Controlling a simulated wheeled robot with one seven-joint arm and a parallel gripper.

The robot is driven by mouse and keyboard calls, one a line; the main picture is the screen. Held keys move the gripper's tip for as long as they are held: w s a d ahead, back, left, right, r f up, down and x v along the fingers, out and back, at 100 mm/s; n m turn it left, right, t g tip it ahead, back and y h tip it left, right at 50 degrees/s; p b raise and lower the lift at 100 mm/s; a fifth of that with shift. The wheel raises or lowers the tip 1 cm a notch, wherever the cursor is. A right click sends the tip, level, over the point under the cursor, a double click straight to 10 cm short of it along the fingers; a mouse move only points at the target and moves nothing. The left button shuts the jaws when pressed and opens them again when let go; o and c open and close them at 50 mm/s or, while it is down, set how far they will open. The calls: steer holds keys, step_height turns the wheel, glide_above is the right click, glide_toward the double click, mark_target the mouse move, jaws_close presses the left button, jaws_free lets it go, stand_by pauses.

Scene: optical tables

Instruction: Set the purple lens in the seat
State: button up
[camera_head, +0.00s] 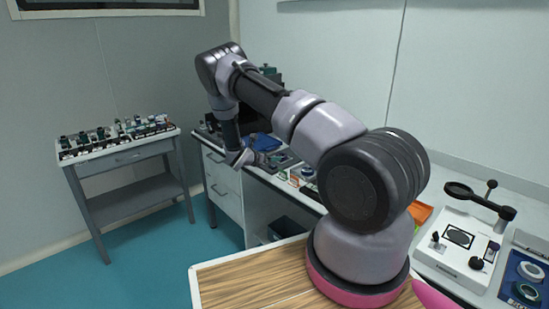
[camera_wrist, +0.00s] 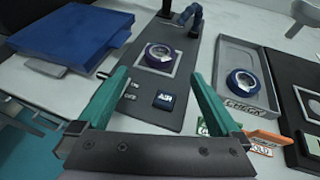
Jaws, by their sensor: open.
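In the wrist view a dark purple-blue ringed lens (camera_wrist: 159,56) lies inside a white square outline on a dark grey plate (camera_wrist: 150,100). A second, similar ringed lens (camera_wrist: 242,82) lies in a grey tray (camera_wrist: 236,48) to the right, with a label reading like "CHECK". In the head view my gripper (camera_head: 242,158) hangs over the far bench; the lenses are too small to tell there.
A blue box (camera_wrist: 70,38) stands left of the plate. A blue-grey jointed stand (camera_wrist: 188,18) is behind it. A dark panel (camera_wrist: 290,75) with a white outline and an orange card (camera_wrist: 268,137) lie right. A side table (camera_head: 118,145) holds several small parts.

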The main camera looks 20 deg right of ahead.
steer(key=v, duration=0.3)
steer(key=shift+s+a+r, duration=0.1)
steer(key=shift+s+a, duration=0.05)
steer(key=shift+a, duration=0.1)
steer(key=s+d+r+m+g+y, duration=0.1)
steer(key=s+r+m+g, duration=0.1)
steer(key=s+r+m, duration=0.5)
steer(key=s+d+r+m+g+y, duration=0.1)
steer(key=s+r+m+g, duration=0.2)
steer(key=r, duration=0.8)
steer(key=s+d+r+m+g+y, duration=0.1)
steer(key=s+r+m, duration=0.45)
steer(key=r, duration=0.35)
steer(key=s+a+r+m+t+y, duration=0.1)
steer(key=s+a+r+m+y, duration=0.2)
steer(key=s, duration=0.6)
steer(key=s+a+r+m+t+y, duration=0.2)
steer(key=s+a+r+m+y, duration=0.1)
steer(key=s+a+r+m, duration=0.3)
steer(key=s+a+r+m+t+y, duration=0.2)
steer(key=s+a+r+m+y, duration=0.2)
steer(key=s+r, duration=0.4)
steer(key=s+a+m, duration=0.1)
steer(key=s, duration=0.4)
steer(key=shift+d, duration=0.1)
